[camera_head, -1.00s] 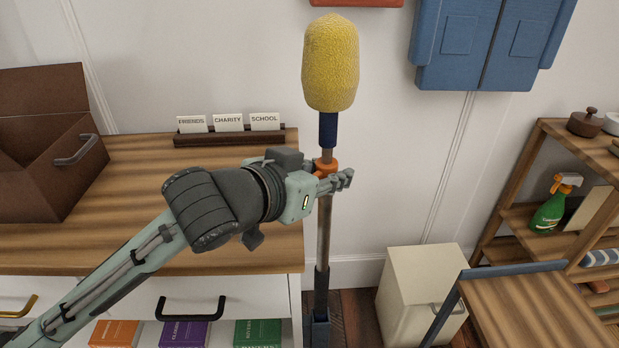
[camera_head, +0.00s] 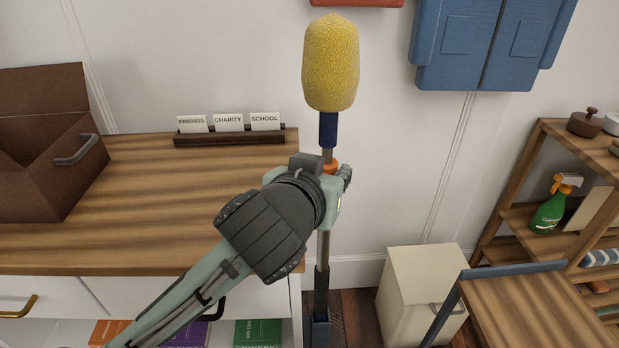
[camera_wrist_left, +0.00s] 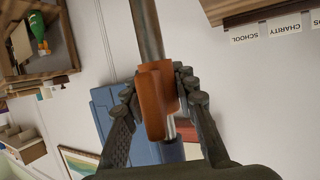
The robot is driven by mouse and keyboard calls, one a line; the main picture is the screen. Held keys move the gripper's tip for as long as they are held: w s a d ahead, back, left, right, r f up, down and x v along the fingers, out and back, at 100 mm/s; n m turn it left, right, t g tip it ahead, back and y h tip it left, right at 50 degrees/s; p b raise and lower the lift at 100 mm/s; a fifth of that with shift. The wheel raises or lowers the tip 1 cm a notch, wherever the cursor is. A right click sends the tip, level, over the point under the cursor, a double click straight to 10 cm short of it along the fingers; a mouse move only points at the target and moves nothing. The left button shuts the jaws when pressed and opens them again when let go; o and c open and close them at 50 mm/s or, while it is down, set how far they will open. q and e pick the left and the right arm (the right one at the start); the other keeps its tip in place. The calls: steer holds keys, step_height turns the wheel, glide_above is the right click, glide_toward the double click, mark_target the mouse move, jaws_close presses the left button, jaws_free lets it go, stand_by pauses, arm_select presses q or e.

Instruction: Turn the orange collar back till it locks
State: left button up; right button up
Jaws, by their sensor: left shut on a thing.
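The orange collar (camera_head: 331,167) sits on an upright pole (camera_head: 323,240) topped by a yellow fuzzy duster head (camera_head: 331,62) with a dark blue sleeve (camera_head: 328,129). My left gripper (camera_head: 341,176) is shut on the collar; my wrist and hand hide part of it. In the left wrist view the collar (camera_wrist_left: 156,101) is between the fingers of my left gripper (camera_wrist_left: 158,96), with the thicker grey pole (camera_wrist_left: 147,32) above it and a thinner silver rod (camera_wrist_left: 170,128) below. Whether the collar is locked cannot be seen. My right gripper is not in view.
A wooden-topped cabinet (camera_head: 150,240) lies left of the pole, with a brown open box (camera_head: 45,170) and a card holder (camera_head: 230,138) on it. A cream bin (camera_head: 420,290), a small table (camera_head: 540,315) and shelves (camera_head: 545,215) stand to the right.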

arm_select(q)
steer(key=shift+n+y, duration=0.4)
steer(key=shift+c, duration=0.2)
steer(key=shift+o, duration=0.2)
steer(key=shift+n+t+y, duration=0.3)
steer(key=shift+n+y, duration=0.2)
steer(key=shift+y, duration=0.1)
steer(key=shift+a+n+y, duration=0.1)
steer(key=shift+n+y, duration=0.4)
steer(key=shift+y, duration=0.1)
steer(key=shift+c, duration=0.2)
steer(key=shift+o, duration=0.2)
steer(key=shift+a+n+y, duration=0.1)
steer(key=shift+n+y, duration=1)
steer(key=shift+y, duration=0.2)
steer(key=o, duration=0.8)
